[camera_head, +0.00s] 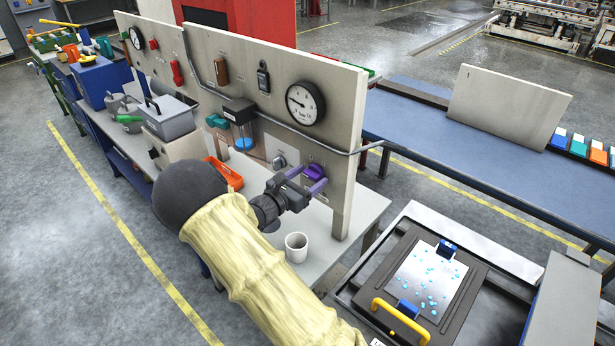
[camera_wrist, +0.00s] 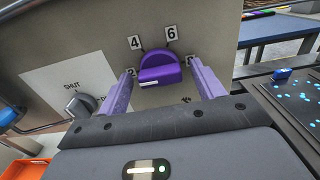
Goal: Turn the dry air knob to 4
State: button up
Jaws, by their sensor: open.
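The purple dry air knob (camera_wrist: 159,68) sits on the upright panel, with the labels 4 (camera_wrist: 135,42) and 6 (camera_wrist: 171,32) above it. Labels at its left and right are partly hidden by my fingers. The knob also shows in the head view (camera_head: 314,171). My gripper (camera_wrist: 161,72) is open, with one purple finger on each side of the knob. I cannot tell whether the fingers touch it. In the head view my gripper (camera_head: 307,188) faces the panel from the front.
A grey knob (camera_wrist: 80,103) marked SHUT is left of the purple knob. A round gauge (camera_head: 305,103) is above on the panel. A white cup (camera_head: 296,247) stands on the bench below my wrist. An orange tray (camera_head: 224,174) lies left; a press plate (camera_head: 428,279) is right.

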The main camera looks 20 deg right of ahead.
jog(key=c, duration=1)
jog(key=shift+f+m+b, duration=0.1)
jog(key=shift+m+b, duration=0.3)
jog(key=shift+b, duration=0.1)
jog(key=m+b, duration=1.1)
jog(key=b, duration=0.5)
jog(key=shift+b, duration=0.35)
